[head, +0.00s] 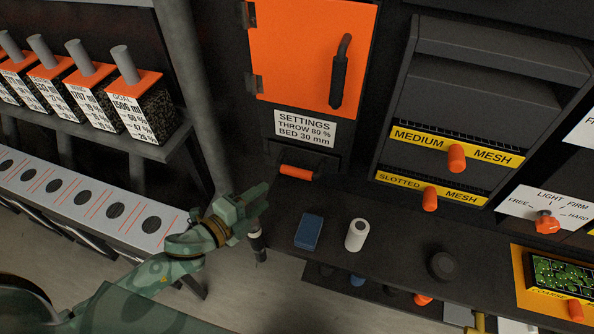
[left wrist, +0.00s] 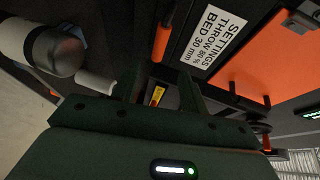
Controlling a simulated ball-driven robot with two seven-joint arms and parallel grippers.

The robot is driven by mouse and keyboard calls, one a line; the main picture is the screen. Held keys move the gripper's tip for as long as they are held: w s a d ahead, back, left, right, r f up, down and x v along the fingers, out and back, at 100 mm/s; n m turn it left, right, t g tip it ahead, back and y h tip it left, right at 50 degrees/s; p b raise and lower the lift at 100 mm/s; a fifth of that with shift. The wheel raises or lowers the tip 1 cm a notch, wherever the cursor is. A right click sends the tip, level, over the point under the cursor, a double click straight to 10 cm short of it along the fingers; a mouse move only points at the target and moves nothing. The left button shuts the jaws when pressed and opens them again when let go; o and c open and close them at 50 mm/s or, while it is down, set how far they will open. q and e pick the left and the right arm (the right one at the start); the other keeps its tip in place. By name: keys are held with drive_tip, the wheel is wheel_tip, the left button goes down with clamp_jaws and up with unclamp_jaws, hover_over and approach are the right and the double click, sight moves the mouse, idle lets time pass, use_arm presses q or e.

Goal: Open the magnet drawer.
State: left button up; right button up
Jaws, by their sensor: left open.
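No drawer in view carries a readable magnet label. A small dark drawer front with an orange bar handle (head: 297,170) sits below the settings label (head: 305,128) and the orange door. The same orange handle shows in the left wrist view (left wrist: 162,40), just beyond the fingers. My left gripper (head: 264,198) is open and empty, a little below and to the left of that handle and apart from it. Its two fingers (left wrist: 160,88) show spread in the left wrist view. My right gripper is not in view.
The orange door (head: 312,50) with a black handle is above. A blue block (head: 309,232), a white roll (head: 356,235) and a black knob (head: 443,265) are on the dark counter (head: 400,235). Mesh drawers with orange knobs (head: 456,158) are to the right. Sample boxes stand on a shelf at left.

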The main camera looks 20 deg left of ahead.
sight(292, 175)
use_arm(q)
drive_tip(key=b+x, duration=0.1)
drive_tip(key=x, duration=1.3)
drive_tip(key=shift+f, duration=0.1)
drive_tip(key=shift+s, duration=0.1)
clamp_jaws()
drive_tip(key=shift+a, duration=0.15)
